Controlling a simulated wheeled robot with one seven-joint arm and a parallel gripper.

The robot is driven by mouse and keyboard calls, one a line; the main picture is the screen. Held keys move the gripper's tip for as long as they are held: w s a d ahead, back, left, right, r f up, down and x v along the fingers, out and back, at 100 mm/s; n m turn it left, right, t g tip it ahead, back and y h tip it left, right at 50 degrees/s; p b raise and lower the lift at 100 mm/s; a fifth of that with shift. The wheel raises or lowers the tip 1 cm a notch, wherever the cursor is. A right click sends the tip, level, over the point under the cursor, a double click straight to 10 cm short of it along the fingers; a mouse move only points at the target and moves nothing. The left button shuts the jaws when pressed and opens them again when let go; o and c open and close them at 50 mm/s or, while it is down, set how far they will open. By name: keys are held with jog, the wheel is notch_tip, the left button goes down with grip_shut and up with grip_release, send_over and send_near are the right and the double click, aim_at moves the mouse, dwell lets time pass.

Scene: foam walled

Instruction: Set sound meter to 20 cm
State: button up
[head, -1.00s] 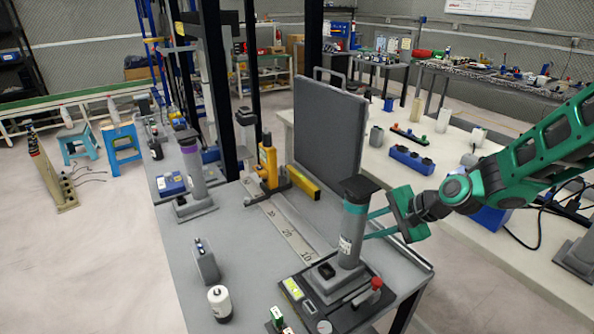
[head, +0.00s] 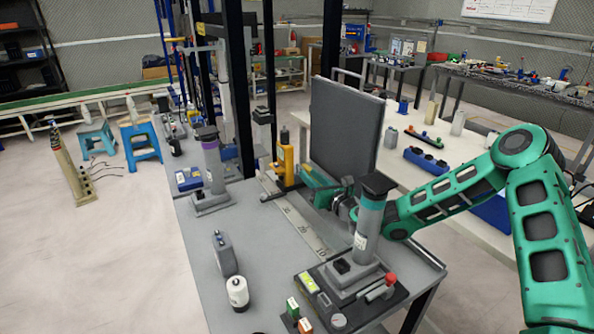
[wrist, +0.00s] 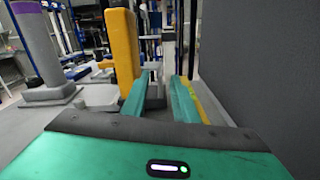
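A yellow upright device (head: 286,162), likely the sound meter, stands at the far end of a pale scale strip (head: 306,232) on the grey table. The strip carries numbers, about 10 at the near end and 20 further back. My gripper (head: 308,178) is low beside the device, on its right in the head view. In the wrist view my two green fingers (wrist: 162,92) are apart with nothing clearly held. The device (wrist: 122,42) rises just beyond the left finger. Whether that finger touches it cannot be told. A grey column partly hides my wrist.
A dark grey foam panel (head: 345,125) stands close to my gripper on the right. A grey column (head: 369,220) on a black base stands in front. A white cylinder (head: 237,292) and a grey box (head: 224,254) are at front left. A purple-topped column (head: 212,165) stands further left.

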aim_at(301, 167)
jog(key=x, duration=0.7)
jog(key=shift+w, duration=0.1)
grip_shut()
